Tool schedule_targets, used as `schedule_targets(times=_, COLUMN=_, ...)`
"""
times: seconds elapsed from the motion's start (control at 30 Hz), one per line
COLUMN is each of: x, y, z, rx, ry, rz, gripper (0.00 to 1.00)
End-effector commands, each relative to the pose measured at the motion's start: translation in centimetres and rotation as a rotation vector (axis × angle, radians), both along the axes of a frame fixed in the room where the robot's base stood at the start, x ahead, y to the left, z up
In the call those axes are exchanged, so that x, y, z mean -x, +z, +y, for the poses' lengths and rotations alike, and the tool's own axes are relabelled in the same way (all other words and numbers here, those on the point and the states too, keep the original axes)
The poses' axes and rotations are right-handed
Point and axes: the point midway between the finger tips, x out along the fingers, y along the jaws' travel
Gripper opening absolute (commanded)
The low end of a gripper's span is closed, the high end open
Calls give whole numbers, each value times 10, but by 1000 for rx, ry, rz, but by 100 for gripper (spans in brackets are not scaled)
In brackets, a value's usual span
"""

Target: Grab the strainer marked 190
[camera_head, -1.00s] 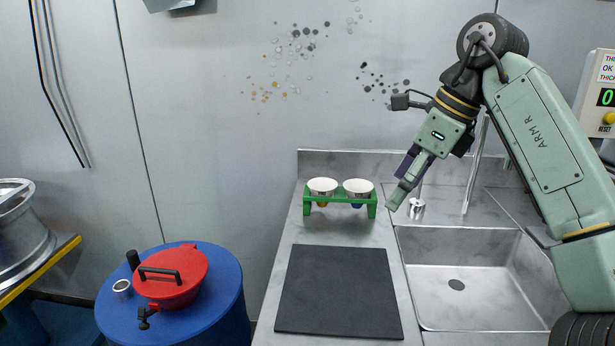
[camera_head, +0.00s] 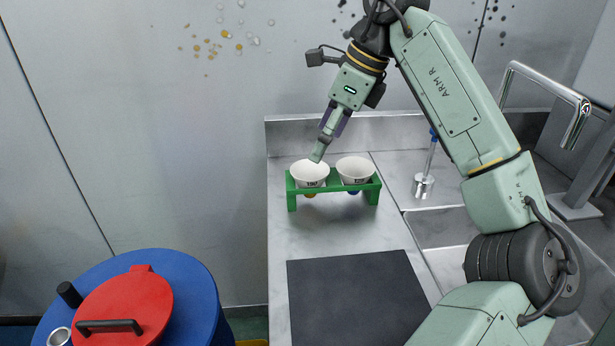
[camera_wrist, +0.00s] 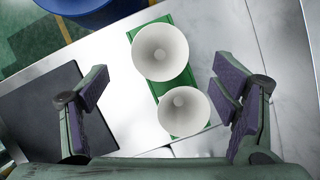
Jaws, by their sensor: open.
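Two white conical strainers sit in a green rack (camera_head: 292,200) on the counter. The left strainer (camera_head: 309,172) bears a dark mark that looks like 190. The right strainer (camera_head: 355,168) has a mark too small to read. In the wrist view the left strainer is the upper, larger-looking one (camera_wrist: 160,50), and the right strainer is the lower one (camera_wrist: 184,115). My gripper (camera_head: 318,155) points down by the left strainer's rim in the head view; contact cannot be told. In the wrist view my gripper (camera_wrist: 168,92) is open, its fingers apart on either side, with nothing between them gripped.
A black mat (camera_head: 355,300) lies in front of the rack. A sink (camera_head: 440,228) and a metal cylinder with a rod (camera_head: 423,186) are at the right. The wall is close behind the counter.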

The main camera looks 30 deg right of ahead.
Motion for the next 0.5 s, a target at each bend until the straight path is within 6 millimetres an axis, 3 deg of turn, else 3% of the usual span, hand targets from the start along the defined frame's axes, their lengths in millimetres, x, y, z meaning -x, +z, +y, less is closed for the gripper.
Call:
schedule_targets(times=0.23, x=-5, y=-18, z=5, rx=-2, ry=3, rz=-1, gripper=80)
schedule_targets(times=0.5, x=-14, y=-54, z=14, rx=-2, ry=2, rz=-1, gripper=80)
